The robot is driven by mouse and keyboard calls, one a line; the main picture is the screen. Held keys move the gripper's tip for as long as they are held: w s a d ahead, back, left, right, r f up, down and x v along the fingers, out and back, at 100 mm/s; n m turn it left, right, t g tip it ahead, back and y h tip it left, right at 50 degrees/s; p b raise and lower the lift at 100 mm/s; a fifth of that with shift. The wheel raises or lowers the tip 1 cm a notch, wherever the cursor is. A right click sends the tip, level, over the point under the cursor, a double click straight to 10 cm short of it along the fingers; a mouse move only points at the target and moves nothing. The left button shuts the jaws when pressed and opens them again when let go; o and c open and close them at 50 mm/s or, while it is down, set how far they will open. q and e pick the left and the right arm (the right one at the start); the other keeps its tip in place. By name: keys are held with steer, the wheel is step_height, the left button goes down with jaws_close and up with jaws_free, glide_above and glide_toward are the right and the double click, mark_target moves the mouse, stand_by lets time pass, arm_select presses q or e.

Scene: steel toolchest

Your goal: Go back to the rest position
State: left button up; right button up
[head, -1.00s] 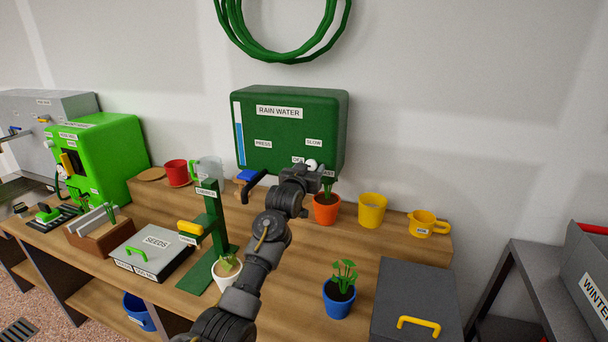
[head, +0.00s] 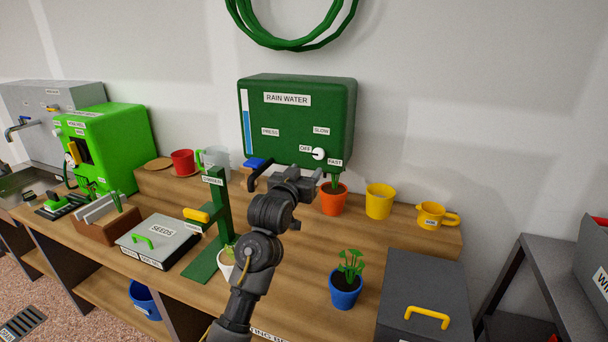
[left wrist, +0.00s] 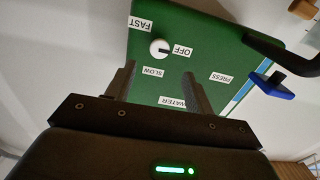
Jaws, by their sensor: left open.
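My left gripper (head: 302,182) is open and empty, in front of the green rain water tank (head: 290,110) and below its dial. In the left wrist view the fingers (left wrist: 158,78) stand apart with the tank face (left wrist: 205,45) beyond them, upside down. The white dial knob (head: 319,153) is clear of the fingers; it also shows in the left wrist view (left wrist: 159,48), its dark mark toward the OFF label. My right gripper is in neither view.
An orange plant pot (head: 334,201), a yellow pot (head: 379,202) and a yellow mug (head: 433,214) stand on the raised shelf. A blue pot (head: 345,290) and grey box (head: 425,300) are on the bench right of my arm. A green stand (head: 216,235) is to its left.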

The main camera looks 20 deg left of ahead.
arm_select(q)
steer(key=s+f+g, duration=0.2)
steer(key=s+f, duration=0.4)
steer(key=f, duration=0.2)
steer(key=s+a+f+g, duration=0.1)
steer(key=s+f+g, duration=0.1)
steer(key=s+f, duration=0.5)
steer(key=s+a+f+g, duration=0.1)
steer(key=s+f+g, duration=0.2)
steer(key=s+f, duration=0.3)
steer(key=shift+s+f+m, duration=0.15)
steer(key=shift+f, duration=1.1)
steer(key=shift+s+f+m, duration=0.1)
steer(key=shift+f+m, duration=0.05)
steer(key=shift+f, duration=1.1)
steer(key=s+a+f+g+y, duration=0.1)
steer(key=s+f+g, duration=0.35)
steer(key=s, duration=0.95)
steer(key=s+f+g, duration=0.3)
steer(key=s+f, duration=0.3)
steer(key=s, duration=0.9)
step_height(320, 180, down, 25)
steer(key=m+g, duration=0.1)
steer(key=s+a+f+g, duration=0.1)
steer(key=s+a+f, duration=0.2)
steer(key=s+f, duration=1.3)
steer(key=shift+s, duration=0.75)
